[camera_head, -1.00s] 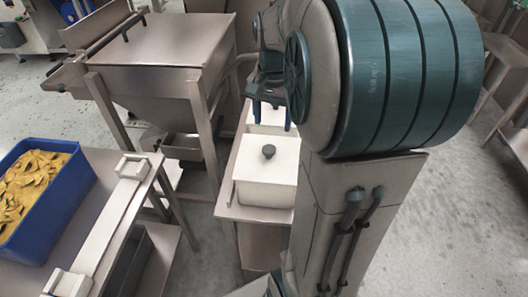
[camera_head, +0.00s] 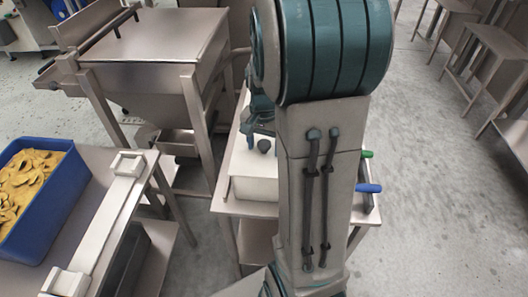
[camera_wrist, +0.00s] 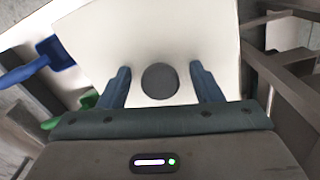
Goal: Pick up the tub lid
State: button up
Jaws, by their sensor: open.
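The tub lid (camera_head: 243,161) is a flat white cover with a dark round knob (camera_head: 264,145), on a white tub (camera_head: 255,189) standing on a steel table. In the wrist view the lid (camera_wrist: 160,40) fills the upper middle, with its knob (camera_wrist: 160,81) between my fingers. My gripper (camera_wrist: 160,78) is open, one blue finger on each side of the knob, with a gap on both sides. In the head view my arm hides part of the tub and most of my gripper (camera_head: 260,125).
A blue-handled tool (camera_head: 369,188) and a green-handled tool (camera_head: 367,154) lie at the table's right edge. A blue crate of yellow-brown pieces (camera_head: 60,205) stands on a bench at left. A steel hopper (camera_head: 160,50) stands behind.

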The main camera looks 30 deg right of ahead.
jog(key=c, duration=1.1)
